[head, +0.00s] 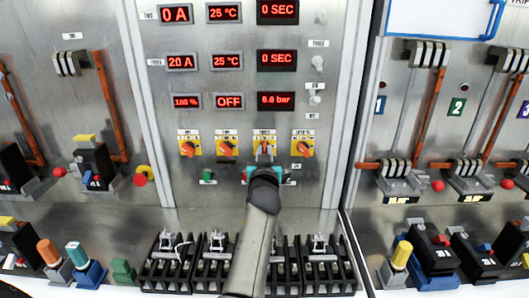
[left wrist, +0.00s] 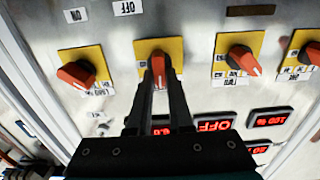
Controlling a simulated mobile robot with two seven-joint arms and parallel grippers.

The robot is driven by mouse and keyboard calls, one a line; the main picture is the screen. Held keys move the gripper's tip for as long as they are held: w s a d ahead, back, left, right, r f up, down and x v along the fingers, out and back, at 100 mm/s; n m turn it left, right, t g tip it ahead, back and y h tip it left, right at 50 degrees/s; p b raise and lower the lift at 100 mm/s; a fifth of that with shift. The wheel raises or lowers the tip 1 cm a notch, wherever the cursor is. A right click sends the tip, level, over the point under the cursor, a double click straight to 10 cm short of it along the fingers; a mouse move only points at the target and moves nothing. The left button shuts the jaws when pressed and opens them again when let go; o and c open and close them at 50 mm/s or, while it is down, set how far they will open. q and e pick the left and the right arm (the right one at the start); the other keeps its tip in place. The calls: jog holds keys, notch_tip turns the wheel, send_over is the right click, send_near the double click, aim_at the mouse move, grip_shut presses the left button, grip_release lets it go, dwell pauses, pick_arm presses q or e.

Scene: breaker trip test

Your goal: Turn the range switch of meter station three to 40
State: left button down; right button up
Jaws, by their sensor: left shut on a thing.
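A row of orange range switches on yellow plates runs along the middle panel. My left gripper (head: 265,158) is at the third switch from the left (head: 265,143). In the left wrist view, which is upside down to the head view, the fingers (left wrist: 160,85) are shut on this switch's orange knob (left wrist: 159,62). The knob stands about upright. The fingers hide part of its plate and scale, and I cannot read its setting or which meter station it belongs to. My right gripper is not in view.
Neighbouring switches sit close on both sides, at left (head: 227,147) and right (head: 303,146). Red displays (head: 277,61) are above. A green button (head: 207,175) is below. Black breaker blocks (head: 166,262) line the bench under my arm. Lever switches (head: 470,172) stand on the right panel.

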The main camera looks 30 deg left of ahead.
pick_arm(q)
jog(key=shift+m, duration=0.4)
jog(key=m, duration=0.3)
jog(key=shift+d+m, duration=0.15)
jog(key=shift+m, duration=0.15)
jog(key=shift+w+d+m, duration=0.1)
jog(key=shift+w+m, duration=0.05)
jog(key=shift+m, duration=2.05)
jog(key=c, duration=0.8)
grip_release()
jog(key=shift+f, duration=0.1)
